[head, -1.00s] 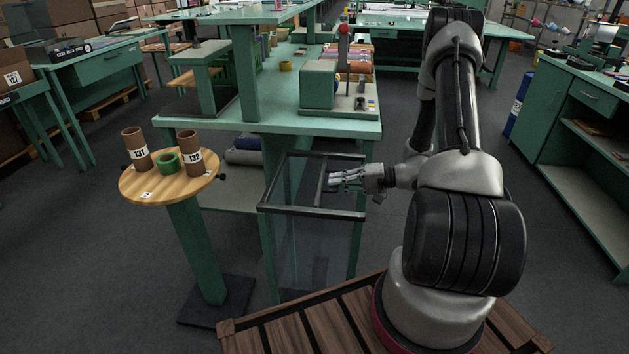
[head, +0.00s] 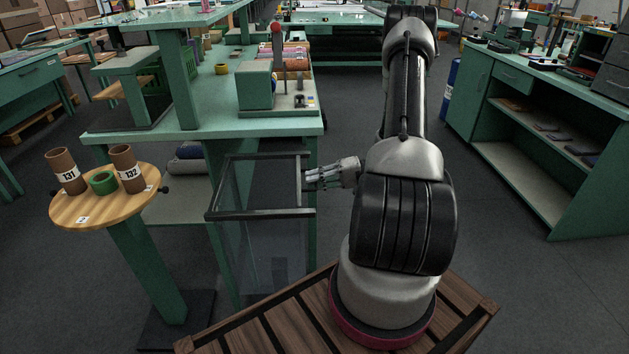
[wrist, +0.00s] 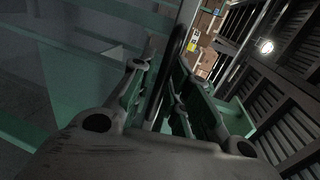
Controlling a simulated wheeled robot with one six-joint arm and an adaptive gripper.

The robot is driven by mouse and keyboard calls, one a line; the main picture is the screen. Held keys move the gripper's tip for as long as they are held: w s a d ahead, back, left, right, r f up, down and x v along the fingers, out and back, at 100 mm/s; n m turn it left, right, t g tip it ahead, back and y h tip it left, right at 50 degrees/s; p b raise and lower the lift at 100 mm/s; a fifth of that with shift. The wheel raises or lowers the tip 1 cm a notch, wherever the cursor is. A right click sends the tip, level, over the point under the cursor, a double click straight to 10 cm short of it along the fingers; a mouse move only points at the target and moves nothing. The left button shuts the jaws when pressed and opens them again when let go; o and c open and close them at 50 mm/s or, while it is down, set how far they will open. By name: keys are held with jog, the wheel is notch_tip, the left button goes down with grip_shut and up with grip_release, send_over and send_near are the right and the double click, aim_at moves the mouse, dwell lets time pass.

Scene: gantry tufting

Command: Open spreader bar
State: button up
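The spreader bar (head: 303,170) is a dark bar across the dark rectangular frame (head: 258,214), close to the frame's right end. A clear, see-through bag (head: 262,250) hangs below the frame. My gripper (head: 311,178) reaches in from the right, with its fingertips at the bar. In the wrist view, the dark bar (wrist: 176,62) runs between the two fingers of my gripper (wrist: 162,85), which appear closed around it. The exact contact at the fingertips is dark and hard to see.
A round wooden stand (head: 82,216) with brown tubes 131 and 132 and a green ring stands left. The green bench (head: 215,130) is behind the frame. A green cabinet (head: 590,140) stands right. Open floor (head: 530,270) lies between cabinet and arm.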

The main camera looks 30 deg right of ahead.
jog(key=shift+o, duration=0.5)
jog(key=v, duration=1.2)
